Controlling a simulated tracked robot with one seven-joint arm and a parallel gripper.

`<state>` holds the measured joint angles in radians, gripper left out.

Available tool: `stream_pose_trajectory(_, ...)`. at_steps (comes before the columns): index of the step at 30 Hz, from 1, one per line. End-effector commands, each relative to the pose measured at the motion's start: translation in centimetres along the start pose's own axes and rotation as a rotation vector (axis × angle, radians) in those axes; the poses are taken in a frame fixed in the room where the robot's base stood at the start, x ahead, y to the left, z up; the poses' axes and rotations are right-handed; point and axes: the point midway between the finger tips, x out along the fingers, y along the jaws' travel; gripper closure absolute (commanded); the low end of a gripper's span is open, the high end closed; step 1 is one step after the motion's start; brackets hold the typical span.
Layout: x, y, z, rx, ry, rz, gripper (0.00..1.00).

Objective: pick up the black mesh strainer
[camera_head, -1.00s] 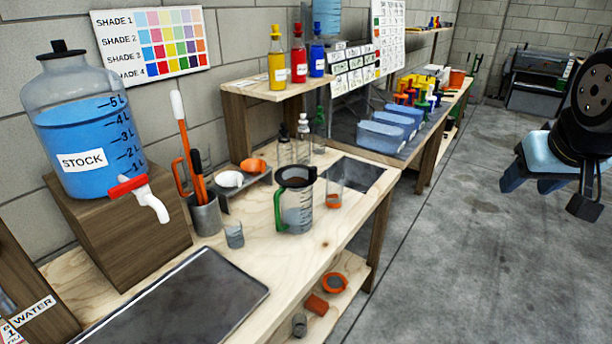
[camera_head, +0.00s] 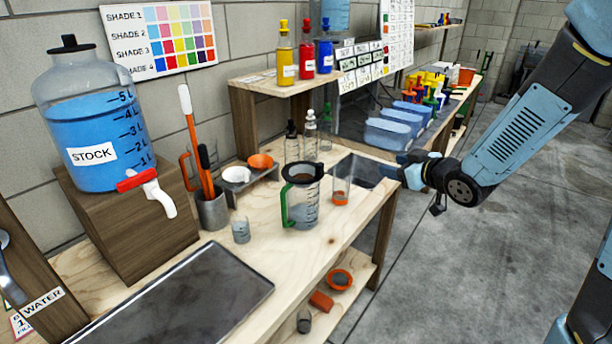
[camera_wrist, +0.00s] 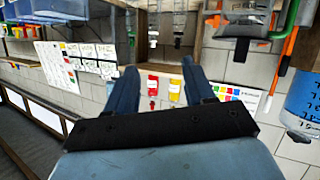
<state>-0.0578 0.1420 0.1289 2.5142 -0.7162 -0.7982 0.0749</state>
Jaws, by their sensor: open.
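A black ring with a dark inside sits on top of a clear measuring jug (camera_head: 303,212) with a green handle; it looks like the black mesh strainer (camera_head: 303,172), though the mesh is too small to tell. The jug stands on the wooden bench. My gripper (camera_head: 408,172) is at the bench's right edge, right of the jug and apart from it. In the wrist view my gripper (camera_wrist: 158,78) shows two spread blue fingers with nothing between them. That view is upside down and does not clearly show the strainer.
A clear beaker (camera_head: 341,185) with an orange base stands right of the jug. Small bottles (camera_head: 310,130) stand behind. A rack (camera_head: 252,183) with white and orange cups is left. A dark tray (camera_head: 185,295) lies in front. Orange-rimmed items (camera_head: 339,279) sit on the lower shelf.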

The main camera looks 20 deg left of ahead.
Motion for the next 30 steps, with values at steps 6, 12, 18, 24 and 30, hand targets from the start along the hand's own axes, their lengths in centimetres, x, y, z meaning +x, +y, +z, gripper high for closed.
stream_pose_trajectory(6, 2.9, -5.8, 0.9, 0.052, 0.204, -0.219, 0.47)
stream_pose_trajectory(12, 3.2, -9.4, 0.9, 0.121, 0.348, -0.355, 0.47)
stream_pose_trajectory(18, 3.3, -10.7, 0.7, 0.153, 0.408, -0.404, 0.47)
stream_pose_trajectory(24, 5.6, -11.8, -0.5, 0.155, 0.413, -0.411, 0.47)
stream_pose_trajectory(30, 8.4, -12.9, -1.9, 0.154, 0.412, -0.408, 0.47)
